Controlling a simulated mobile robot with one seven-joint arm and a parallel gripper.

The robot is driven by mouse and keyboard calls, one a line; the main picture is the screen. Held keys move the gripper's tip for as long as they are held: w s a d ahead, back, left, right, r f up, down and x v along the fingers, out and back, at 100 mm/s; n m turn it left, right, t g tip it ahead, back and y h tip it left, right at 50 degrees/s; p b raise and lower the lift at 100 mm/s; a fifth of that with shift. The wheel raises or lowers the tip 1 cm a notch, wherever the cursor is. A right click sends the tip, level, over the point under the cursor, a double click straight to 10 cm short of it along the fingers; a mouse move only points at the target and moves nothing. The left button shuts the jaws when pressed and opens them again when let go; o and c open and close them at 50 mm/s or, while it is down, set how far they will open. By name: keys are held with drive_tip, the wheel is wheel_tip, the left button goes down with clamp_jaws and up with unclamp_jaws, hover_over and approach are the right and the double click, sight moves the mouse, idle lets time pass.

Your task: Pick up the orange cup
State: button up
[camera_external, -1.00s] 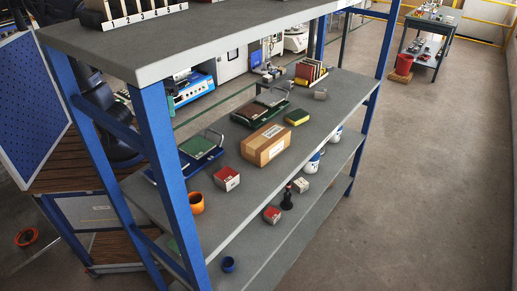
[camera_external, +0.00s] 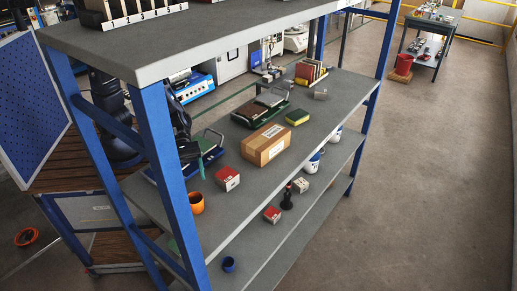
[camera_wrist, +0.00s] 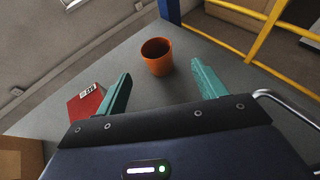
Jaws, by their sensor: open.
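The orange cup (camera_external: 196,204) stands upright on the middle shelf near its left end, beside a blue shelf post. In the wrist view the orange cup (camera_wrist: 157,63) is ahead of the fingertips, centred between them, with its open rim visible. My gripper (camera_wrist: 160,72) is open, with two teal fingers spread apart and nothing between them. In the external view my gripper (camera_external: 200,168) hangs over the shelf just behind the cup, and it does not appear to touch it.
A red-topped box (camera_external: 228,179) stands right of the cup; it also shows in the wrist view (camera_wrist: 86,104). A cardboard box (camera_external: 266,146) is farther along. The upper shelf (camera_external: 200,35) overhangs, and a blue post (camera_external: 168,180) stands close in front.

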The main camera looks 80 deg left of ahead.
sight(197, 208)
drive_tip(key=shift+x, duration=5.45)
drive_tip(key=shift+w, duration=0.15)
drive_tip(key=c, duration=1.1)
